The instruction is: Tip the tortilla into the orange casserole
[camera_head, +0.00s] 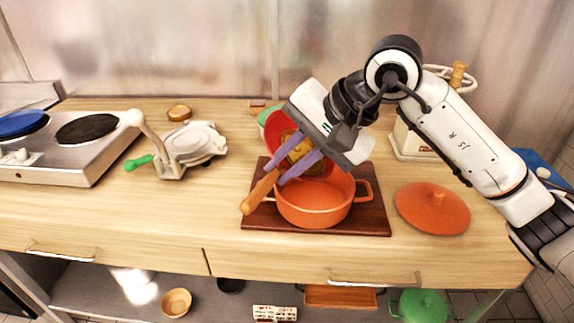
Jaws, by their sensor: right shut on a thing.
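The orange casserole (315,213) stands open on a dark wooden board (375,222). My right gripper (281,172) comes in from the right, above the casserole. Its purple fingers are shut on a red pan (275,125) with a wooden handle (258,194). The pan is steeply tilted over the casserole's left and back part. A yellow-brown patch (297,147) shows between the fingers against the pan; I cannot tell for certain whether it is the tortilla. My gripper hides much of the pan, and the casserole's inside is partly covered. My left gripper is out of view.
The orange lid (432,208) lies right of the board. A pale press (190,146) with a green handle stands to the left, near a two-plate stove (75,150). A cream box (412,140) stands behind my right arm.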

